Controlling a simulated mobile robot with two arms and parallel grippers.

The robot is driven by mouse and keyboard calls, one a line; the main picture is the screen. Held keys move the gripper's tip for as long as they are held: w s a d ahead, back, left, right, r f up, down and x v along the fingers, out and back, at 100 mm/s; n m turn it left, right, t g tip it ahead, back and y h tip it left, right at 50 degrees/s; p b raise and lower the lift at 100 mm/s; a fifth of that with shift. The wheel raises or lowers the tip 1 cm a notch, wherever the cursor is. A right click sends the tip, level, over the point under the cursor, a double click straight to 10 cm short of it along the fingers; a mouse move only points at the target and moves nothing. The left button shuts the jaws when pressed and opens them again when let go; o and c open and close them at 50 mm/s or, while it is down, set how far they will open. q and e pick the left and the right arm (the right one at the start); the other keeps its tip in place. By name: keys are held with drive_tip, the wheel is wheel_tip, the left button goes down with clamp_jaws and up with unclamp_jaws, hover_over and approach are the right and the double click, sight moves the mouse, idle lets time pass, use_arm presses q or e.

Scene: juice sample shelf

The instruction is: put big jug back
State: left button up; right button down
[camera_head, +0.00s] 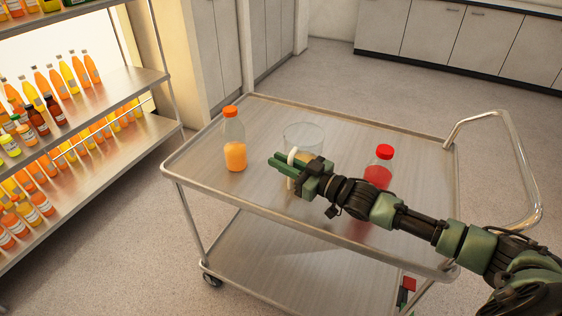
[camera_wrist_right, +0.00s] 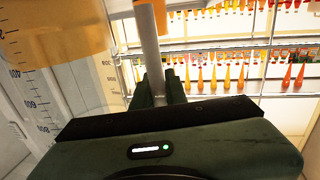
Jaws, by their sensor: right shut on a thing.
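The big jug (camera_head: 303,133) is clear, with a pale handle (camera_head: 291,156) and a little orange-yellow liquid low in it. It appears over the middle of the cart top; I cannot tell whether it touches it. My right gripper (camera_head: 282,166) is shut on the handle, and its arm hides part of the jug. In the right wrist view the handle (camera_wrist_right: 150,52) stands between the green fingers (camera_wrist_right: 158,92). The jug's graduated wall (camera_wrist_right: 30,95) fills the left side there, with orange liquid (camera_wrist_right: 60,35) showing at the top. My left gripper is out of view.
On the metal cart (camera_head: 262,107) an orange-capped bottle (camera_head: 234,140) stands left of the jug. A red-capped bottle (camera_head: 379,172) stands to the right, partly behind my arm. A shelf (camera_head: 105,88) with rows of juice bottles is at the left. The cart top's back is clear.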

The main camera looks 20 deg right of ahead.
drive_tip(key=shift+r, duration=0.2)
drive_tip(key=shift+f, duration=0.15)
drive_tip(key=c, duration=1.4)
unclamp_jaws()
drive_tip(key=shift+f, duration=0.1)
drive_tip(key=shift+c, duration=0.2)
drive_tip(key=v, duration=0.7)
drive_tip(key=shift+s+r, duration=0.2)
drive_tip(key=shift+s, duration=0.1)
drive_tip(key=shift+d, duration=0.1)
